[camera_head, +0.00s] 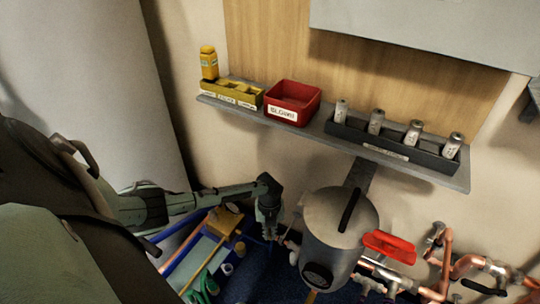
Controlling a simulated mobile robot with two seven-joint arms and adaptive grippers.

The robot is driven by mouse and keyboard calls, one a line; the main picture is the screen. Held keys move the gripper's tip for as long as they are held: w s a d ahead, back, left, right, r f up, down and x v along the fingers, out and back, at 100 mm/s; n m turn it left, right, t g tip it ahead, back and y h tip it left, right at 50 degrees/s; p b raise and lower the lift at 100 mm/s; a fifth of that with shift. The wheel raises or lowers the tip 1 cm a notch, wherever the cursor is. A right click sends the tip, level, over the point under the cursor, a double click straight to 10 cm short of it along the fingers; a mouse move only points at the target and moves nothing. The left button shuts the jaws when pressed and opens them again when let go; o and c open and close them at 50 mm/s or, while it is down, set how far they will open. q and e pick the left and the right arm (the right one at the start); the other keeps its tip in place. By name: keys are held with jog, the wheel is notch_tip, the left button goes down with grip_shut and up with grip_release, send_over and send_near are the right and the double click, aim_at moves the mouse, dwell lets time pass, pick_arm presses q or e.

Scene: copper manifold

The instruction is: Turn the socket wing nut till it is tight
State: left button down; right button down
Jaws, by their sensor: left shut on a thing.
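My left gripper (270,228) points down just left of a grey metal canister (330,235). It is shut on a small part beside the canister, which fits the socket wing nut. The fingers hide most of that part, so its wings and how far it is turned cannot be made out. The canister has a black bar across its lid and a dark round badge low on its front. My right gripper is not in view.
A grey shelf (330,140) above holds a yellow bottle (209,63), a yellow divided tray (232,92), a red bin (292,102) and a dark rack (395,145) with several metal cylinders. Copper pipes (467,265) and a red handle (389,248) stand right of the canister.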

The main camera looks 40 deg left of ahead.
pick_arm(q)
jog(key=shift+s, duration=0.1)
jog(key=c, duration=1.6)
grip_release()
jog(key=shift+c, duration=0.2)
notch_tip(320, 180, up, 12)
